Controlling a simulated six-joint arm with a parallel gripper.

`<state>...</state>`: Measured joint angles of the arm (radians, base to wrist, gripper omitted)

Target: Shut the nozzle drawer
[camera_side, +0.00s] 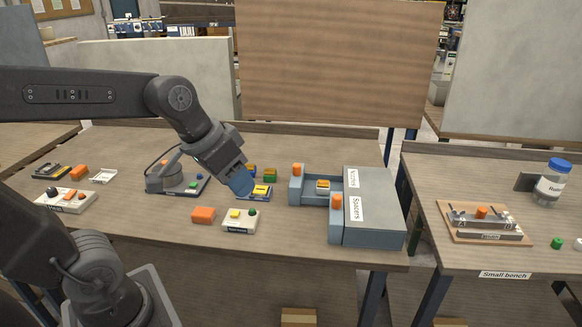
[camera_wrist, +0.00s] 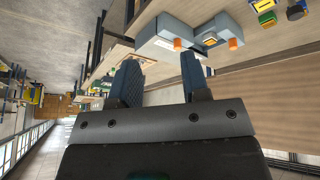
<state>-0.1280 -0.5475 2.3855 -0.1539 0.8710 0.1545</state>
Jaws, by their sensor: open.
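The grey drawer cabinet (camera_side: 376,195) stands near the right end of the main bench, with labels reading Nozzles and Spacers. The nozzle drawer (camera_side: 296,187) is pulled out to the left, with an orange knob (camera_side: 297,169) on its front and a small yellow-topped item (camera_side: 323,185) inside. The spacer drawer (camera_side: 335,228) beside it, also with an orange knob (camera_side: 336,202), looks shut. My gripper (camera_side: 241,183) is open and empty, left of the nozzle drawer and apart from it. The wrist view shows the cabinet (camera_wrist: 158,38) and pulled-out drawer (camera_wrist: 228,25) beyond my open fingers (camera_wrist: 160,60).
An orange block (camera_side: 203,215) and a white box with buttons (camera_side: 239,221) lie in front of my gripper. A grey device (camera_side: 172,179) stands to the left. The small bench (camera_side: 478,258) is right, across a gap.

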